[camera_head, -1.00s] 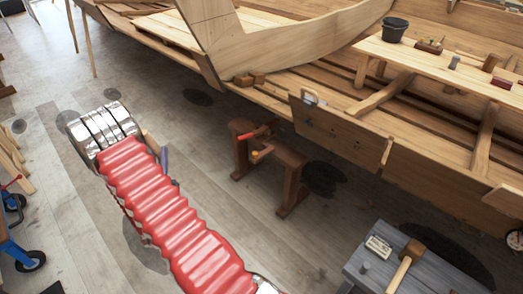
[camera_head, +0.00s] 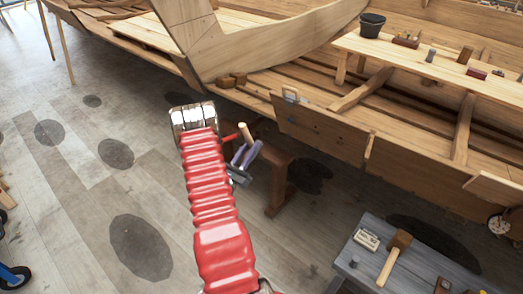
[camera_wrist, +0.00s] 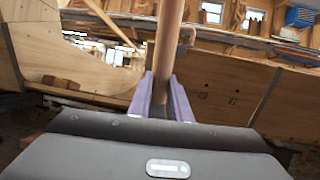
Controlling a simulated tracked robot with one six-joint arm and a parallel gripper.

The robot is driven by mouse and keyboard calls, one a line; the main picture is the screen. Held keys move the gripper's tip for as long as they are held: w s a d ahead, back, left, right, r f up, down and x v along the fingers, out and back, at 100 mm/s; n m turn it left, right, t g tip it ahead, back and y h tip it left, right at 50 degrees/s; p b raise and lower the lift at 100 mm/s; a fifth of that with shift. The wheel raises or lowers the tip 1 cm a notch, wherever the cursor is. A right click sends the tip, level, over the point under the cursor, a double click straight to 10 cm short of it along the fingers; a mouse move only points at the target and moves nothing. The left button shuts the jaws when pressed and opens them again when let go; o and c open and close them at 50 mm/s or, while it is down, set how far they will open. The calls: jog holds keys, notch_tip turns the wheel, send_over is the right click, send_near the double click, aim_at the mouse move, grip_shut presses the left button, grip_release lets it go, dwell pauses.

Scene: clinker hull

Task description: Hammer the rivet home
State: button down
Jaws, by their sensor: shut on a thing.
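My gripper (camera_head: 246,150) shows its purple fingers just right of my red sleeved arm. It is shut on a wooden shaft (camera_head: 244,132), which also stands upright between the fingers in the wrist view (camera_wrist: 168,45). The shaft looks like a tool handle; its head is not visible. The hull's side plank (camera_head: 325,130) is beyond and to the right of the gripper. Small dark marks (camera_wrist: 203,97) show on that plank in the wrist view. I cannot tell which, if any, is the rivet. A wooden mallet (camera_head: 394,256) lies on the grey bench.
A brown trestle (camera_head: 278,180) stands on the floor, partly behind the gripper. The grey bench (camera_head: 425,270) is at lower right, with a small pale box (camera_head: 367,239). A plank shelf (camera_head: 400,55) in the hull carries a black bucket (camera_head: 372,24).

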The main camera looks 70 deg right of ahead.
jog(key=s, duration=0.1)
jog(key=s+d+g, duration=0.1)
jog(key=s+m+g, duration=0.1)
jog(key=s, duration=0.1)
jog(key=shift+s+d+f+y, duration=0.1)
jog(key=shift+d+f+y, duration=0.05)
jog(key=shift+f+y, duration=0.25)
jog(key=shift+d+r, duration=0.1)
jog(key=shift+x, duration=1.85)
jog(key=shift+s, duration=0.1)
